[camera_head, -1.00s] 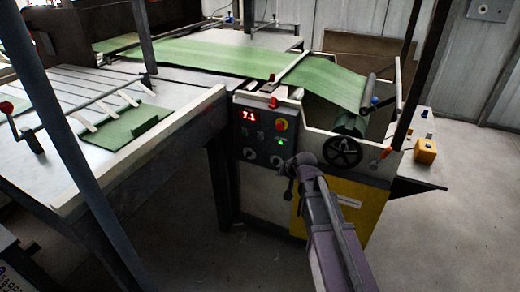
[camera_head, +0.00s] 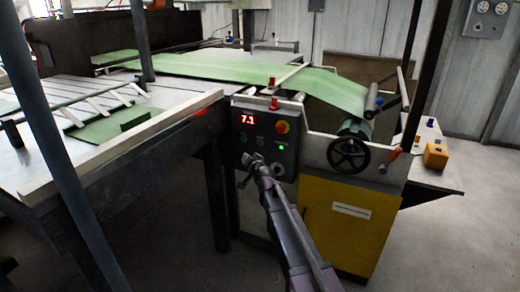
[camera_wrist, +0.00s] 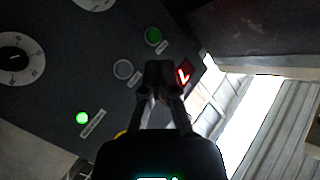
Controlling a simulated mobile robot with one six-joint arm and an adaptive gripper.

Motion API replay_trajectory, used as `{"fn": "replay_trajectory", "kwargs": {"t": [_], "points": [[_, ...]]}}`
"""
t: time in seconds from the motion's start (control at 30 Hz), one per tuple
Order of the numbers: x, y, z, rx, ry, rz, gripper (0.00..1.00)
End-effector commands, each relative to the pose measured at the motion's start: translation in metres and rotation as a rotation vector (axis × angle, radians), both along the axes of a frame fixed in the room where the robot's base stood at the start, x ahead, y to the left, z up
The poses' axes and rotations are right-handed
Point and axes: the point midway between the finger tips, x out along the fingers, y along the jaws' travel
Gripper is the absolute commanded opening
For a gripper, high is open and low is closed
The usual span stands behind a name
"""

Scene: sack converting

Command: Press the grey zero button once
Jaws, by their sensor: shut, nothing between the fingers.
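The dark control panel (camera_head: 262,138) is on the front of the machine, with a red display (camera_head: 243,119) reading 7.1. In the wrist view, a plain grey round button (camera_wrist: 123,69) with a small label is on the panel, between a green button (camera_wrist: 153,36) and a lit green lamp (camera_wrist: 82,118). I cannot read its label. My gripper (camera_wrist: 160,72) is shut and empty, in front of the panel just right of the grey button in that view, beside the red display. In the head view my gripper (camera_head: 256,161) covers the panel's lower part. Contact cannot be told.
A red and yellow stop button (camera_head: 282,127) is on the panel's right. Two white dials show in the wrist view, one of them (camera_wrist: 20,58) at the left. A black handwheel (camera_head: 348,154) and yellow cabinet door (camera_head: 345,222) are right of the panel. Floor at right is open.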

Motion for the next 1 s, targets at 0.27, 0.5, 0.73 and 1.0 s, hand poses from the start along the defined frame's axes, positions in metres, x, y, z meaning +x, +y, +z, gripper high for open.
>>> {"fn": "replay_trajectory", "kwargs": {"t": [0.27, 0.5, 0.73, 1.0], "points": [[0.000, 0.000, 0.001, 0.000, 0.001, 0.001, 0.00], [0.004, -0.001, 0.000, 0.000, 0.001, 0.001, 0.00], [0.019, -0.005, 0.000, 0.000, 0.001, 0.001, 0.00], [0.045, -0.014, 0.000, -0.001, 0.002, 0.001, 0.00]]}}
